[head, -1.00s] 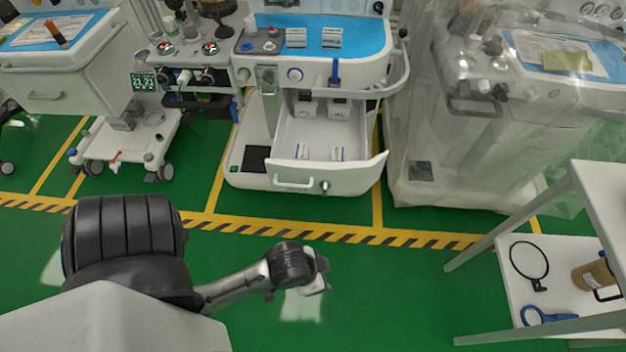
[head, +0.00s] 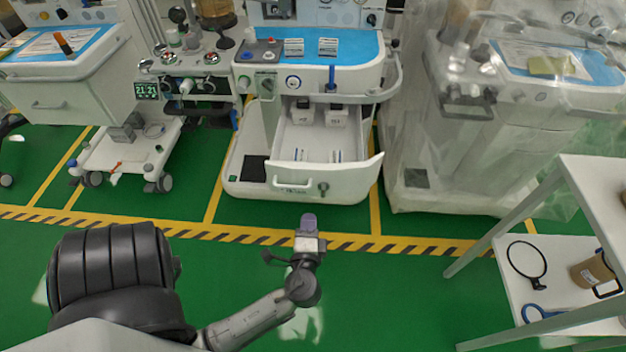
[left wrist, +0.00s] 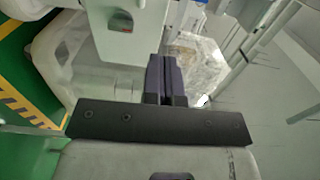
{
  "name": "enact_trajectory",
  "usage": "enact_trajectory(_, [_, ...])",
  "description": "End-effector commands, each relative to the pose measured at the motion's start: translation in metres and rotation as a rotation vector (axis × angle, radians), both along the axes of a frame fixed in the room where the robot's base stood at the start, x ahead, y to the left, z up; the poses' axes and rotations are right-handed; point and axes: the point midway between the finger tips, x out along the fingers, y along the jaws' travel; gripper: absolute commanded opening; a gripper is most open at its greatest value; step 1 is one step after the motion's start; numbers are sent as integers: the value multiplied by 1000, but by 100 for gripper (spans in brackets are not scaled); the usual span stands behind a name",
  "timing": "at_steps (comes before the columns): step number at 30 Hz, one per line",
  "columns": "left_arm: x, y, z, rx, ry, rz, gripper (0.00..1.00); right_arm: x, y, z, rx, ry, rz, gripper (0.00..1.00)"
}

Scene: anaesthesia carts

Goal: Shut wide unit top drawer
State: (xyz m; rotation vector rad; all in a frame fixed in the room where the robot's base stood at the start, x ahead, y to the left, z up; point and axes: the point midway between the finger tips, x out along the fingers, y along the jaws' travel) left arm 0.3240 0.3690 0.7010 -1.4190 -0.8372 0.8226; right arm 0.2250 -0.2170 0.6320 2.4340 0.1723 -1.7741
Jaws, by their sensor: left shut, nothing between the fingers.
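The open drawer (head: 330,183) is in the middle cart (head: 335,78), pulled out toward me, low over the cart's base. Its white front has a bar handle at the left and a dark lock-like fitting. Several small white boxes and cards stand inside it. My left gripper (head: 306,222) is shut and empty. In the head view it appears just below the drawer front, over the floor; I cannot tell the exact gap. Its dark fingers (left wrist: 166,78) also show in the left wrist view, pointing at white cart surfaces. My right gripper is not in view.
A plastic-wrapped cart (head: 490,130) stands close on the right. A white side table (head: 515,310) with a black ring and a brown bottle is at the lower right. Another cart (head: 65,75) is at the left. Green floor is clear in front.

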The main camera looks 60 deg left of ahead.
Motion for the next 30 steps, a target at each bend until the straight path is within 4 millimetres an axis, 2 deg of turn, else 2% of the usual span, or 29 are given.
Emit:
enact_trajectory(5, [10, 12, -1, 11, 13, -15, 0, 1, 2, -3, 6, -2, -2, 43])
enact_trajectory(21, [56, 93, -2, 9, 13, -14, 0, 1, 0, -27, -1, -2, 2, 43])
enact_trajectory(30, [69, 116, -1, 6, 14, -14, 0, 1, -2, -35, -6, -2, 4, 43])
